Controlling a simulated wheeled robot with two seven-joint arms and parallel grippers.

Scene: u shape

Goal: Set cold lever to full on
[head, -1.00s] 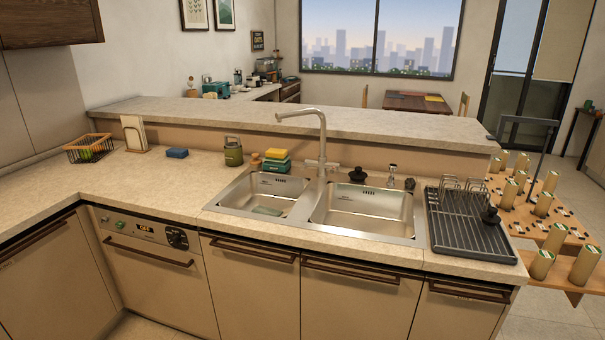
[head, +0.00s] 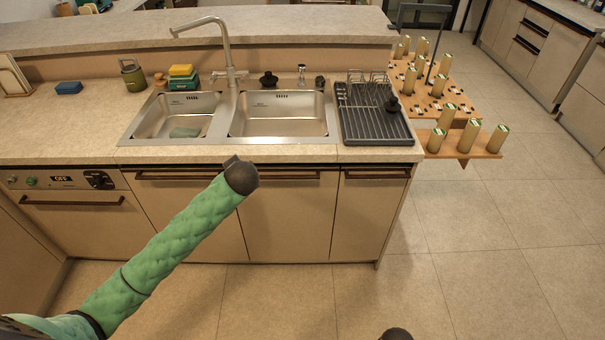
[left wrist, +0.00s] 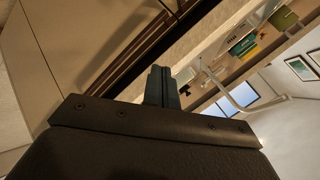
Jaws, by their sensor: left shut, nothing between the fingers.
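The metal faucet (head: 225,52) stands behind the double sink, with its tall spout bent to the left. Small handles flank the faucet base (head: 231,76); they are too small to tell which is the cold lever or how it is set. The faucet also shows tilted in the left wrist view (left wrist: 221,85). My left gripper (left wrist: 162,72) is shut and empty, apart from the faucet, with cabinet fronts and the counter edge beyond it. In the head view my green left arm reaches up in front of the cabinets, ending in a dark tip; its fingers cannot be made out. My right gripper is not in view.
Black knobs stand by the right basin (head: 280,125). A dark drying rack (head: 372,125) with glasses is at right. A green canister (head: 133,76) and stacked sponges (head: 183,76) stand left of the faucet.

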